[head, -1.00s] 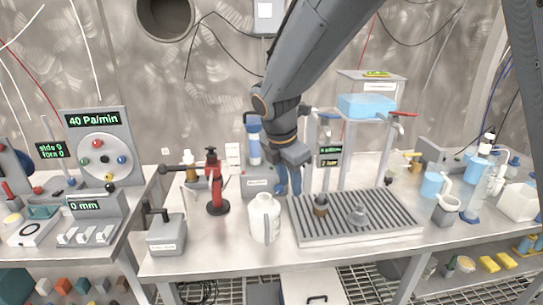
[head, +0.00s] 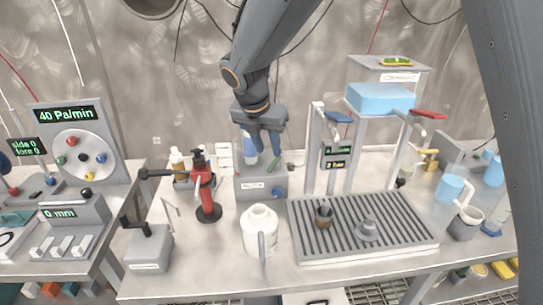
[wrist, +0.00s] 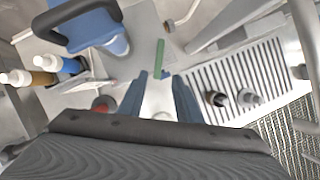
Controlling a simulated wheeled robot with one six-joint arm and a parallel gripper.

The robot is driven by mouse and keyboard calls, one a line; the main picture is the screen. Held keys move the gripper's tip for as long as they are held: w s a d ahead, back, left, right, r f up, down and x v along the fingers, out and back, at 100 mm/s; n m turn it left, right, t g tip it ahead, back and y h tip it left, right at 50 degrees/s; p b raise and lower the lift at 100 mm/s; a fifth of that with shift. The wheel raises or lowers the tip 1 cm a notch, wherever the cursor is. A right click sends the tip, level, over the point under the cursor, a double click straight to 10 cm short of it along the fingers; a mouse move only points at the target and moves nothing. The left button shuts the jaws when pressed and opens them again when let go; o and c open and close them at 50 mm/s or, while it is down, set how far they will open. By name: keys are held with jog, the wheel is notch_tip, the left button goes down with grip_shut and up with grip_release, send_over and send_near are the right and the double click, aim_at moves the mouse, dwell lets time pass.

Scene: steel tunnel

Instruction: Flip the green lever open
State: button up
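The green lever shows as a slim green bar (wrist: 159,52) in the wrist view, just beyond my fingertips. In the head view a small green piece (head: 273,164) shows just below my gripper, by the grey labelled box (head: 262,187); its exact mounting is too small to tell. My gripper (head: 266,151) hangs above the back of the table, its blue fingers pointing down. In the wrist view my gripper (wrist: 159,77) has its fingers apart with nothing held between them. I cannot tell whether either finger touches the lever.
A white jug (head: 260,232) and a red pump bottle (head: 206,190) stand in front and left. A slatted drain tray (head: 395,229) lies right, under taps with blue and red levers. A blue basin (head: 380,98) sits on a stand. The back wall is close.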

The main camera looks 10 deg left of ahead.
aim_at(272, 166)
jog(key=x, duration=0.3)
jog(key=p+x, duration=0.1)
jog(key=x, duration=0.2)
jog(key=shift+a+f, duration=0.2)
jog(key=shift+f, duration=0.25)
jog(key=shift+c, duration=0.2)
grip_shut()
